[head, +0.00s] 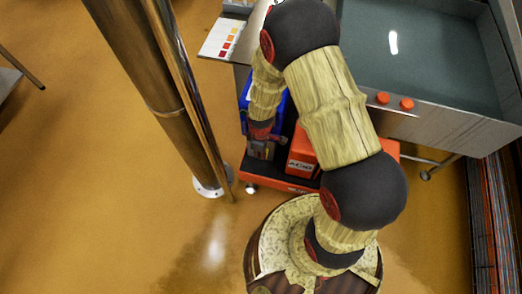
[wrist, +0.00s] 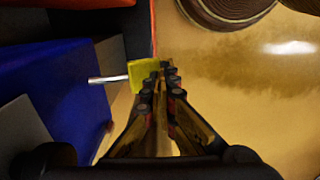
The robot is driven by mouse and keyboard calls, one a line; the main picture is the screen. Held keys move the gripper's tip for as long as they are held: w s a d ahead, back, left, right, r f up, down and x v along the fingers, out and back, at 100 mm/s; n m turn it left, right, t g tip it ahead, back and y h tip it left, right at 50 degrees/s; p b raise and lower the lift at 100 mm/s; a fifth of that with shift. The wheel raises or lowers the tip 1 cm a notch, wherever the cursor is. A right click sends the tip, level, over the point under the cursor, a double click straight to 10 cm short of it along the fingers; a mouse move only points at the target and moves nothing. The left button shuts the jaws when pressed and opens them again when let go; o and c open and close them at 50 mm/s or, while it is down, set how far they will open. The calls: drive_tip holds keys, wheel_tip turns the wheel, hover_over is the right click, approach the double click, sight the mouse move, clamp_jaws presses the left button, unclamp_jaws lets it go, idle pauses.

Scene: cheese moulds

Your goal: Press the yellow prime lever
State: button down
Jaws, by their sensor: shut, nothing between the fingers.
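The yellow prime lever (wrist: 142,74) shows in the wrist view as a small yellow paddle on a thin metal rod (wrist: 106,79) that extends left toward a blue body (wrist: 60,95). My gripper (wrist: 160,70) is shut and empty, its fingertips right at the lever's right edge and partly overlapping it. I cannot tell whether they touch it. In the head view my gripper (head: 262,150) points down beside the blue unit (head: 246,100) on a low red and black cart (head: 283,184). The lever cannot be made out in that view.
An orange box labelled ACID (head: 301,164) stands on the cart close to the right of my gripper. A steel vat (head: 440,118) with orange knobs is at the upper right. A metal column (head: 165,90) rises at the left.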

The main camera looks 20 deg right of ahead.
drive_tip(key=shift+s+f, duration=0.1)
drive_tip(key=shift+f, duration=0.6)
